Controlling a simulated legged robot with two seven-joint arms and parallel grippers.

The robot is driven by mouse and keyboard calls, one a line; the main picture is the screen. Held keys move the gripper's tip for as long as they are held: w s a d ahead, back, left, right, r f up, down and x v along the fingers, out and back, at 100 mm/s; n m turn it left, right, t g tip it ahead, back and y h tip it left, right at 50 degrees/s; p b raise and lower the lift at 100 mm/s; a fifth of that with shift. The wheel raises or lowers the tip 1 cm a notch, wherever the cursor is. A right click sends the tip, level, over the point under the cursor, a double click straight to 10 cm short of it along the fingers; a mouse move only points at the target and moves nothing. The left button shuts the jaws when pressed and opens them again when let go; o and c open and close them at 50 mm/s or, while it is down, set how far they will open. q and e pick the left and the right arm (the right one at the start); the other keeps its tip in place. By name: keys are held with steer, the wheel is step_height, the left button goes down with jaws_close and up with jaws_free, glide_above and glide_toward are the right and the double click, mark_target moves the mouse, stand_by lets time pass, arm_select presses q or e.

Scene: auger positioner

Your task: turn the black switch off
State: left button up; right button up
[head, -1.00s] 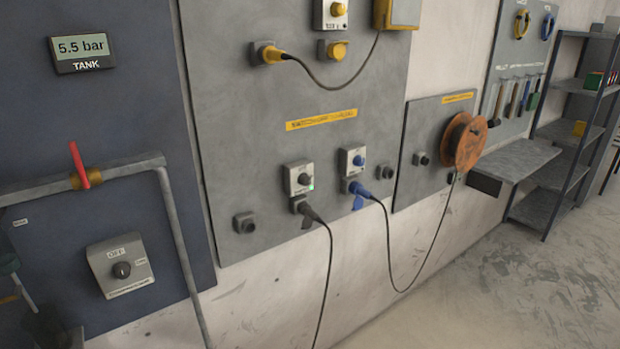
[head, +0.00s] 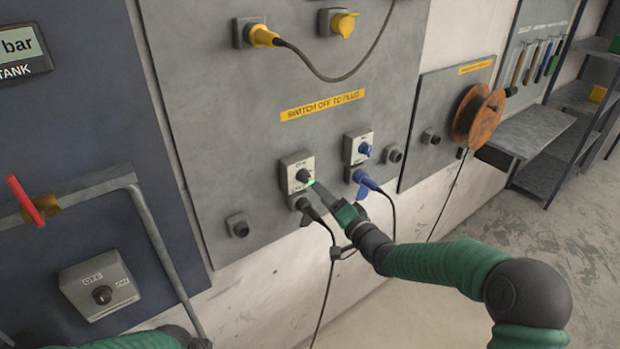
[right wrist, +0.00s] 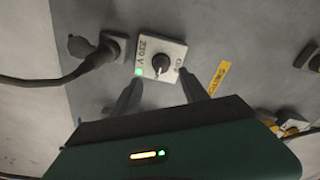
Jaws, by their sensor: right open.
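The black switch (head: 303,175) is a knob on a pale square plate on the grey wall panel. It also shows in the right wrist view (right wrist: 161,65), with a lit green lamp (right wrist: 139,72) at the plate's corner and the marking "230 V" beside the knob. My right gripper (head: 318,187) is in front of the plate in the head view. In the right wrist view its two fingers (right wrist: 163,92) are spread apart, one at each side of the plate, with the knob ahead of them and nothing held. A left arm part shows at the bottom left; the left gripper's jaws are not visible.
A black plug (head: 306,208) with a hanging cable is just below the switch. A blue switch (head: 364,149) and blue plug (head: 367,181) are to the right. A grey OFF/ON switch box (head: 100,286) and a red-handled pipe valve (head: 25,201) are at the left.

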mark_target(308, 180)
steer(key=p+x, duration=0.1)
steer(key=x, duration=0.6)
steer(key=shift+d+f, duration=0.1)
steer(key=shift+a+r, duration=0.3)
steer(key=shift+a, duration=0.05)
steer(key=shift+w+d+f, duration=0.1)
steer(key=shift+w+f, duration=0.15)
steer(key=shift+w, duration=0.15)
steer(key=shift+c, duration=1.1)
steer(key=shift+s+r, duration=0.1)
steer(key=shift+s, duration=0.05)
steer(key=c, duration=0.7)
jaws_close()
